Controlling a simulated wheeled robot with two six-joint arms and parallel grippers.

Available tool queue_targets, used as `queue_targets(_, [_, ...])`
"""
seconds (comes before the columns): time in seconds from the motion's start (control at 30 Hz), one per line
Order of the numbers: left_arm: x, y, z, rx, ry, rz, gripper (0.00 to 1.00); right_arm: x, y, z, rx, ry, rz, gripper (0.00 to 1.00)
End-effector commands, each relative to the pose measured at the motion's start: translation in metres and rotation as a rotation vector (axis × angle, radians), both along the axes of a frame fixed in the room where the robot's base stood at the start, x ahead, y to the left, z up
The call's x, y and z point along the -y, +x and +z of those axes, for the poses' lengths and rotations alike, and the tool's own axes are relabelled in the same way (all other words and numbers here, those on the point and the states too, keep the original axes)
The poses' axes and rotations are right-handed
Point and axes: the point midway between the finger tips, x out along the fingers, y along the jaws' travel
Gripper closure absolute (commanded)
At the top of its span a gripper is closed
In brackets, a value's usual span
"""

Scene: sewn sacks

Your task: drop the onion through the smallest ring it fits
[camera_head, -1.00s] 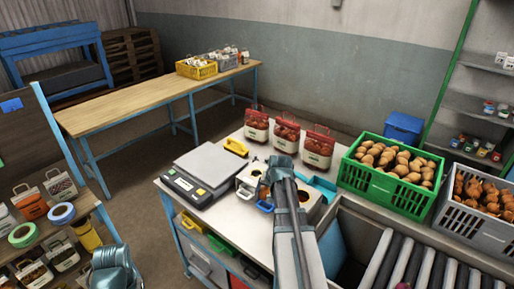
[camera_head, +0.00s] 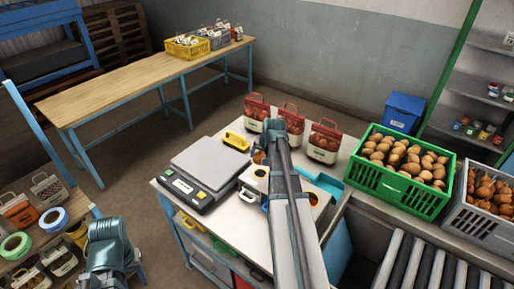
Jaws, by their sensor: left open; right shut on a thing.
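My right gripper (camera_head: 264,150) is over the work table, near the back edge of a white box with round openings. It is shut on a small brown rounded thing, apparently the onion (camera_head: 258,157), which is mostly hidden by the gripper. The white box (camera_head: 253,184) stands right of the scale; my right arm crosses it and hides its middle.
A scale (camera_head: 208,168) and a yellow-handled tool (camera_head: 236,141) are left of the box. Red sacks (camera_head: 324,143) stand behind it. A green crate (camera_head: 400,197) and a grey crate (camera_head: 480,223) of produce are at right, beside a roller conveyor (camera_head: 430,270).

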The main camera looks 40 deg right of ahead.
Motion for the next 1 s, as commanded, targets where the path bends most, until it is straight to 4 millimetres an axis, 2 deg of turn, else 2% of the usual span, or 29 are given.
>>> queue_targets(0.47, [0.0,0.0,-0.008,0.0,0.0,-0.001,0.5,0.0,0.0,-0.008,0.0,0.0,0.0,0.84])
queue_targets(1.0, [0.0,0.0,-0.055,-0.001,0.002,-0.011,0.5,0.0,0.0,-0.055,0.0,0.0,0.0,0.84])
